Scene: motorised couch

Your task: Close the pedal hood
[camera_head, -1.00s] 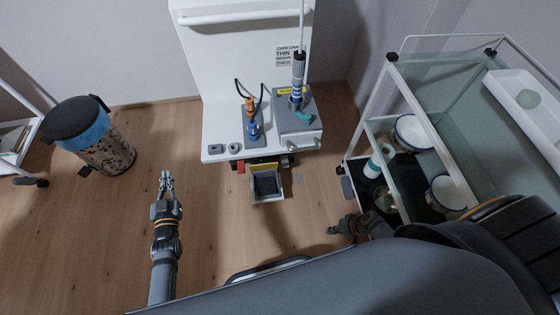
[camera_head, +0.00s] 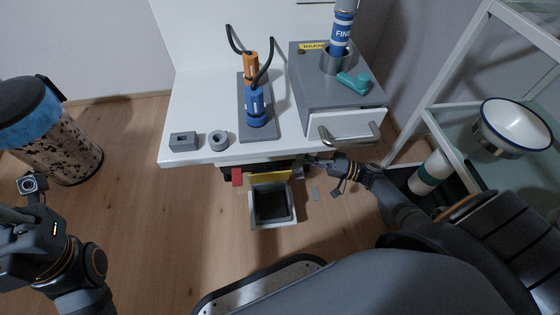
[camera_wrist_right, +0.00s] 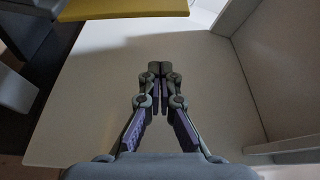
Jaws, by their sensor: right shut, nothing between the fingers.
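A yellow panel (camera_head: 268,177) sits low under the front edge of the white workstation, just above an open grey bin (camera_head: 272,205). I cannot tell for sure whether it is the pedal hood. It also shows in the right wrist view as a yellow slab (camera_wrist_right: 115,8) at the top left. My right gripper (camera_head: 312,160) reaches under the workstation's edge, to the right of the yellow panel. In the wrist view my right gripper (camera_wrist_right: 159,68) is shut and empty, apart from the slab, before a pale surface. Of my left arm only the wrist part shows; its fingers are out of view.
The white worktop (camera_head: 200,120) holds a stand with blue and orange tools, and a grey drawer box (camera_head: 330,85) with a handle. A speckled bin (camera_head: 50,140) stands left. A glass-shelved cart with a bowl (camera_head: 515,125) stands right. Wood floor is clear left of the bin.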

